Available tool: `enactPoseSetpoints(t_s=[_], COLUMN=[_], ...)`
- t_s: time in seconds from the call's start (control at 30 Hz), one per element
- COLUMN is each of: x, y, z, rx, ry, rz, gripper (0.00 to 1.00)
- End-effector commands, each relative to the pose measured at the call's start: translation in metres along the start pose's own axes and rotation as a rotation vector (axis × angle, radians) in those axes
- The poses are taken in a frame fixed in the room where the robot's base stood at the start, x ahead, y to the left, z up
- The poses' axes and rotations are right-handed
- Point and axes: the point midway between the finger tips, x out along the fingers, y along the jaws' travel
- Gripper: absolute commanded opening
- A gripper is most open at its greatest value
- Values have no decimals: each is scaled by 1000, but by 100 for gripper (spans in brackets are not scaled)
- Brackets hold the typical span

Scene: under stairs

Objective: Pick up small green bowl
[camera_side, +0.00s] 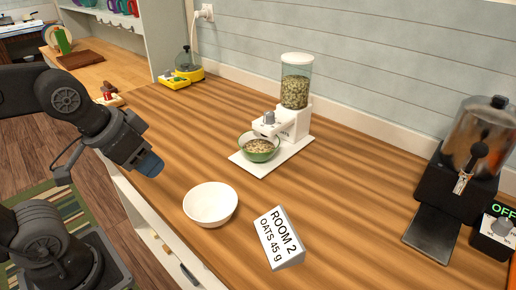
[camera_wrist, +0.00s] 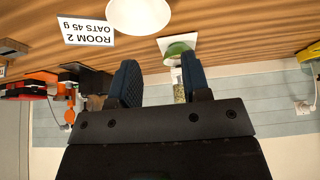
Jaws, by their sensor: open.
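The small green bowl (camera_side: 259,148) stands upright on the white base of a dispenser and holds oat-like flakes. It also shows in the wrist view (camera_wrist: 178,49), upside down and beyond my fingers. My gripper (camera_side: 150,165) is at the left, over the counter's front edge and well apart from the green bowl. In the wrist view its two dark blue fingers (camera_wrist: 160,84) are spread with nothing between them, so it is open and empty.
A white bowl (camera_side: 210,204) stands on the counter between my gripper and a sign (camera_side: 278,238) reading "ROOM 2 OATS 45 g". The dispenser (camera_side: 295,95) rises behind the green bowl. A metal-tanked machine (camera_side: 478,140) stands at the right. Wooden counter between them is clear.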

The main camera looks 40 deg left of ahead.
Motion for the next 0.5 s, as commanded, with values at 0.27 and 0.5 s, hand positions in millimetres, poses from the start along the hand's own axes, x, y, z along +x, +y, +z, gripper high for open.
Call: enactPoseSetpoints(t_s=[0.27,0.5], x=[0,17], y=[0,-6], z=[-6,-69], rx=[35,453], ry=[-4,-55], rz=[-1,-3], gripper=[44,44])
